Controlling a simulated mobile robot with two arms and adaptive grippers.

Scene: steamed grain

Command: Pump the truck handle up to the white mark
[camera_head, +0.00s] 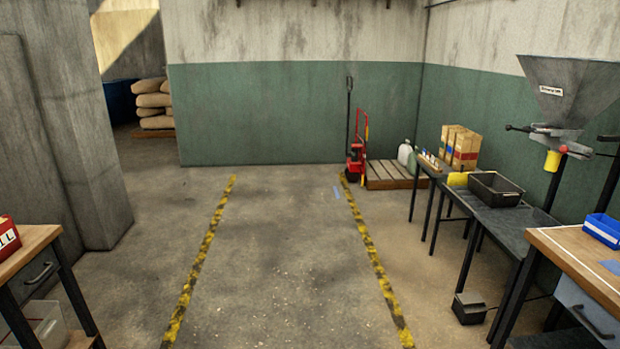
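A red pallet truck (356,160) stands at the far wall, near the right yellow-black floor line. Its dark handle (349,110) rises nearly upright in front of the green wall band. A red upright frame (363,130) stands just beside the handle. A wooden pallet (390,172) lies on the floor to the right of the truck. A white mark on the truck is too small to make out. Neither of my grippers is in view.
Yellow-black lines (206,245) border a clear floor lane leading to the back wall. A dark bench with a black tray (494,190) and a hopper (568,90) stands at right. Wooden benches (585,262) flank the near right and left. Sacks (155,102) are stacked back left.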

